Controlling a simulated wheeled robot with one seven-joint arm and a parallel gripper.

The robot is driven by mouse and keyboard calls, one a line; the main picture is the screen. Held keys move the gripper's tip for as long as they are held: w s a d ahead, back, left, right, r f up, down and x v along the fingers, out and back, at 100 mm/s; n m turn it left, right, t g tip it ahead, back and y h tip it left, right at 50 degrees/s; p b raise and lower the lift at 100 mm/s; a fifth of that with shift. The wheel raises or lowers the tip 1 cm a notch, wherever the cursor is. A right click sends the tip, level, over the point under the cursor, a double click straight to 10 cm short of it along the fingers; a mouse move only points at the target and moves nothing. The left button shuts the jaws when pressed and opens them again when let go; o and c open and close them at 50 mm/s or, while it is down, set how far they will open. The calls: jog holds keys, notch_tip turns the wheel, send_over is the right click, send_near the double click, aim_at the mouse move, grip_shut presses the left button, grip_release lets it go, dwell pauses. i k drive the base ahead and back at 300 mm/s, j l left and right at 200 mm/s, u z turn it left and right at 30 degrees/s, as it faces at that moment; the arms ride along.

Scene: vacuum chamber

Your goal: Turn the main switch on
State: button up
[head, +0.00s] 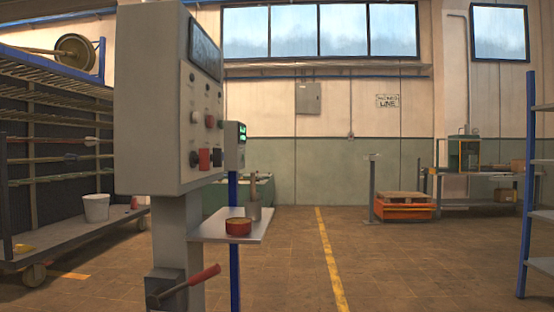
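A grey control cabinet (153,100) stands on a post at left centre, its panel facing right and seen at a steep angle. The panel has a dark display (205,50), several small knobs, a red switch or knob (205,159) and black knobs beside it. Below, on the post, is a dark box (166,287) with a red-handled lever (203,276) slanting up to the right. I cannot tell from any label which of these is the main switch. My gripper is not in view.
A small shelf (205,232) with a red tin (238,226) and a grey cup juts right from the post. A wheeled rack (60,240) with a white bucket (96,207) stands left. Blue shelving (530,180) is at right. The floor around the yellow line is clear.

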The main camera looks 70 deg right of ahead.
aim_at(203, 158)
jog(key=z, duration=1.85)
